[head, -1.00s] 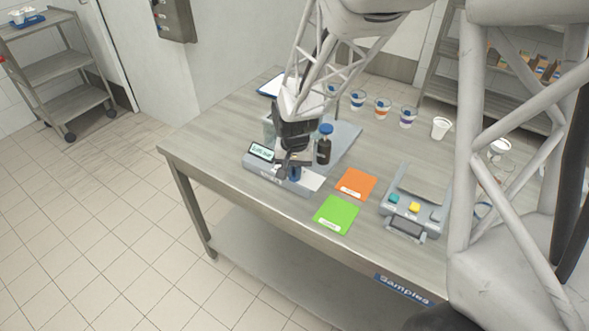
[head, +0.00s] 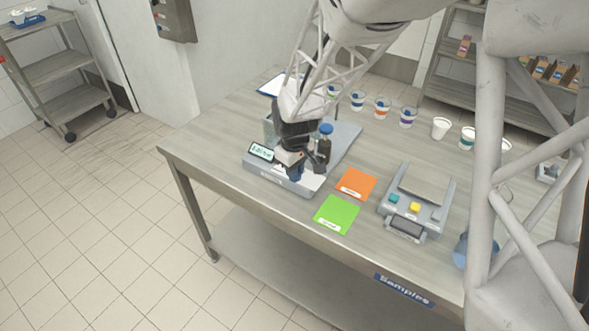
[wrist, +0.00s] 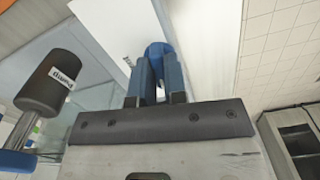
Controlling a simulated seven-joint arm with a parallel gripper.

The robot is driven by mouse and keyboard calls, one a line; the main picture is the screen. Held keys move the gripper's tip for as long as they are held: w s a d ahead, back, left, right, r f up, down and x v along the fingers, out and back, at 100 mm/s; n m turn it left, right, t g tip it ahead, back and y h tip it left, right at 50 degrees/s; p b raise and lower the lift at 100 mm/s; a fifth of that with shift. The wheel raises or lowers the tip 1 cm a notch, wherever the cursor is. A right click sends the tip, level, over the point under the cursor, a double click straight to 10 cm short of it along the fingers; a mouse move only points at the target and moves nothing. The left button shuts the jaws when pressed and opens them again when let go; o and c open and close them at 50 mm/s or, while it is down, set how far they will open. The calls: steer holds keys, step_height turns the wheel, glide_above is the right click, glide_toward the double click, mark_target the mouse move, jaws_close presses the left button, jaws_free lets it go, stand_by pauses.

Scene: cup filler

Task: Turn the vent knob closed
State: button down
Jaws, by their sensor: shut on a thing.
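My gripper (head: 296,173) is over the front part of the grey filler machine (head: 268,181), near its small display (head: 261,151). In the wrist view my gripper (wrist: 158,82) has its two fingers close together on a rounded blue knob (wrist: 160,48), one finger on each side. Most of the knob is hidden by the fingers, and its turn angle cannot be told. In the head view the gripper covers most of the knob. A dark cylinder with a "pump" label (wrist: 50,82) is to the left in the wrist view, apart from the fingers.
A dark bottle with a blue cap (head: 325,131) stands close behind the gripper. An orange card (head: 356,180) and a green card (head: 337,209) lie to the right. A scale-like device (head: 420,197) is farther right. Several cups (head: 382,103) stand in a row behind.

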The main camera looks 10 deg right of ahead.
steer(key=shift+n, duration=1)
steer(key=c, duration=1.2)
jaws_free()
steer(key=shift+o, duration=0.2)
steer(key=shift+r, duration=0.15)
steer(key=shift+r, duration=3.8)
steer(key=shift+r, duration=0.1)
